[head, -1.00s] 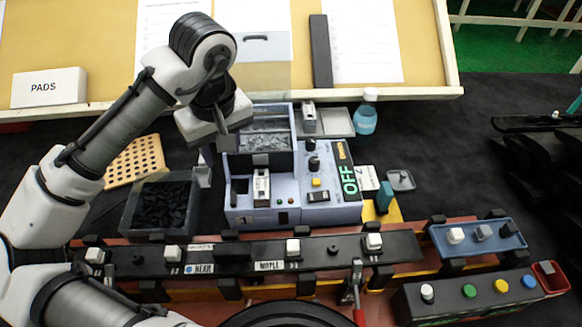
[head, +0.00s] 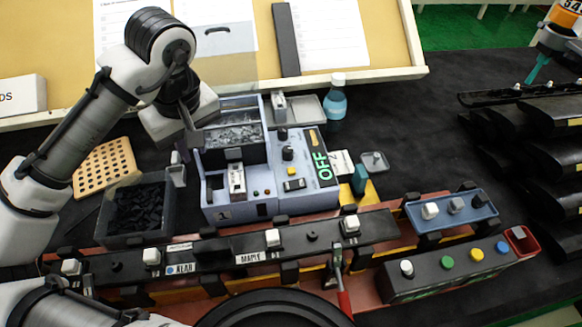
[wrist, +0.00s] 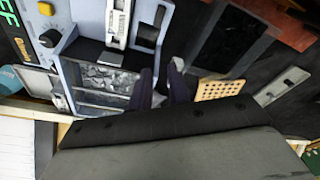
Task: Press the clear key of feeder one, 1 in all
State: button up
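Feeder one is the blue-grey machine (head: 270,207) at the middle of the head view, with a "1" on its front and a green "OFF" display (head: 321,167). Its panel carries a yellow key (head: 294,184), black knobs (head: 287,153) and small buttons by the front edge. I cannot read which key is the clear one. In the wrist view the panel shows at upper left, with the yellow key (wrist: 49,38). My gripper (head: 190,130) hangs left of the hopper, above the machine, apart from the panel. Its two dark fingers (wrist: 161,88) stand apart with nothing between them.
A bin of black clips (head: 140,208) and a perforated tan board (head: 105,166) lie left of the feeder. A dark rail (head: 320,235) with white clips runs in front. A bottle (head: 335,104) stands behind right. A button box (head: 440,270) is at lower right.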

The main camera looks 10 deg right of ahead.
grip_shut()
dwell(1.4)
